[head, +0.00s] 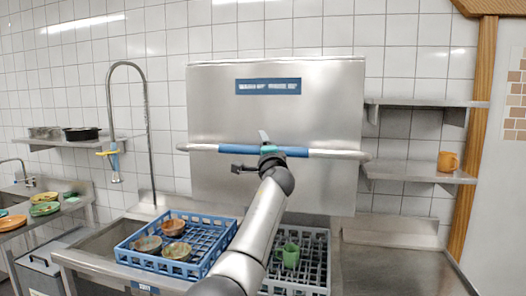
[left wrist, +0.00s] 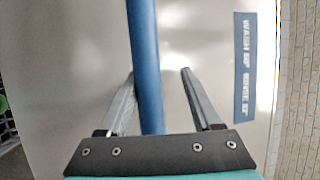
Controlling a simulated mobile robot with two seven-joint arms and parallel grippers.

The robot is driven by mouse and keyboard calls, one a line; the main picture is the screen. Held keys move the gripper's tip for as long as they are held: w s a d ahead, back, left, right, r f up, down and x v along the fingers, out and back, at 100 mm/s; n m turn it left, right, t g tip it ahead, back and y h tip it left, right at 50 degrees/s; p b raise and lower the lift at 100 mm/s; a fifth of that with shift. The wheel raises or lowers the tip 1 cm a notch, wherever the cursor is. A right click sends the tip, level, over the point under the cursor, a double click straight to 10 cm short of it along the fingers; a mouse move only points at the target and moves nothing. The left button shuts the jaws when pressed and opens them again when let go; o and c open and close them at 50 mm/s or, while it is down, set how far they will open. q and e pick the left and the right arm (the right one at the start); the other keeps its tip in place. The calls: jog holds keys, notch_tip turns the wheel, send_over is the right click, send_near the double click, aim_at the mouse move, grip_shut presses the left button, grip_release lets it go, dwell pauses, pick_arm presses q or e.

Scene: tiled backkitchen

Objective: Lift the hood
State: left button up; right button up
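The hood (head: 275,105) is a large steel box with a blue label, standing over the counter in front of the tiled wall. Its long horizontal handle bar (head: 335,154) is grey with a blue middle section and crosses the hood's front. My left gripper (head: 258,151) is at the blue section. In the left wrist view, the blue bar (left wrist: 144,60) runs between the two spread fingers of this gripper (left wrist: 158,75), nearer the left finger. I cannot tell whether that finger touches it. The right finger is clearly apart from the bar. My right gripper is not in view.
Below the hood, a blue rack (head: 130,254) holds several bowls, and a grey rack (head: 315,270) holds a green cup (head: 290,255). A tall tap (head: 148,120) stands at left. Wall shelves (head: 420,171) at right hold an orange mug (head: 448,161).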

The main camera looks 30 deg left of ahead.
pick_arm(q)
jog(key=shift+o, duration=0.2)
jog(key=shift+s+d, duration=0.1)
jog(key=shift+s, duration=0.05)
jog(key=shift+f, duration=0.1)
jog(key=b+v, duration=0.3)
jog(key=v, duration=1.2)
dwell(0.3)
jog(key=shift+d, duration=0.1)
dwell(0.6)
